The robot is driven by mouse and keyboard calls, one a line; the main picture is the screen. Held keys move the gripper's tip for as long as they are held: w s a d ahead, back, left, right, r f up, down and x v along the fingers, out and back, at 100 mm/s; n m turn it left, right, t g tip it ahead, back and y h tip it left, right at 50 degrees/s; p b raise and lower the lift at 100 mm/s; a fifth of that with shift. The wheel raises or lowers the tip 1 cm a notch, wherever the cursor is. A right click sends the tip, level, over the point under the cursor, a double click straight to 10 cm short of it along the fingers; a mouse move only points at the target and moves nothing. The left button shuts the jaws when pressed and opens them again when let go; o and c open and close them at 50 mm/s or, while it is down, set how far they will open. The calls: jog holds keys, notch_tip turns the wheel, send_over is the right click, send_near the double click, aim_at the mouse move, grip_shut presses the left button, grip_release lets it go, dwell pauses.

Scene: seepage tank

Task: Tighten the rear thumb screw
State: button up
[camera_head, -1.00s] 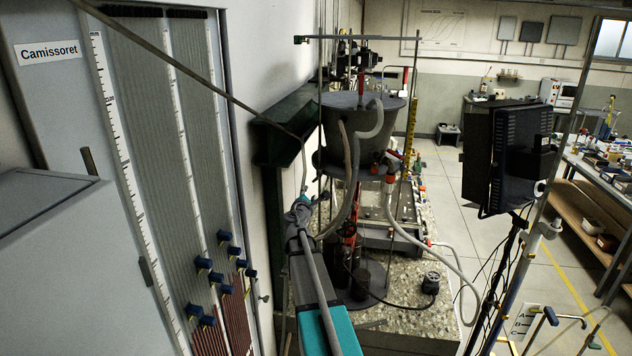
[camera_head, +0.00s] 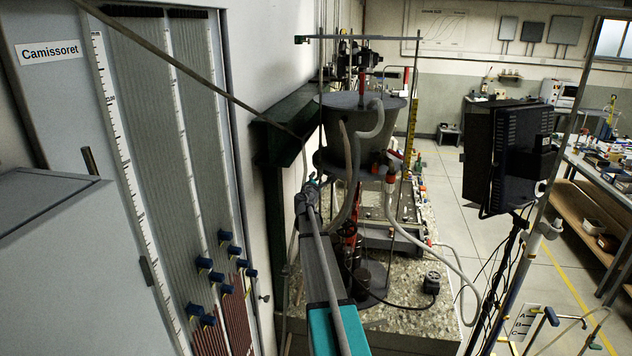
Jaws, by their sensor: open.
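A grey tapered tank (camera_head: 345,120) stands on a speckled stone-like bench top (camera_head: 405,318) in the middle of the view, with hoses and a red-topped rod at its rim. My arm reaches from the bottom centre toward the tank's left side. My gripper (camera_head: 313,183) is small in the picture, just left of the tank's lower flange. Its jaws look open, with nothing seen held between them. I cannot tell whether it touches anything. The rear thumb screw cannot be made out; it is hidden or too small to see.
A manometer panel (camera_head: 150,130) with blue valves and a grey cabinet (camera_head: 60,260) fill the left. A dark green beam (camera_head: 285,130) runs close beside my arm. A monitor (camera_head: 508,155) on a stand is at right. Hoses hang around the tank. Tiled floor beyond is clear.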

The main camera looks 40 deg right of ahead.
grip_shut()
jog(key=shift+a, duration=0.3)
jog(key=shift+d, duration=0.25)
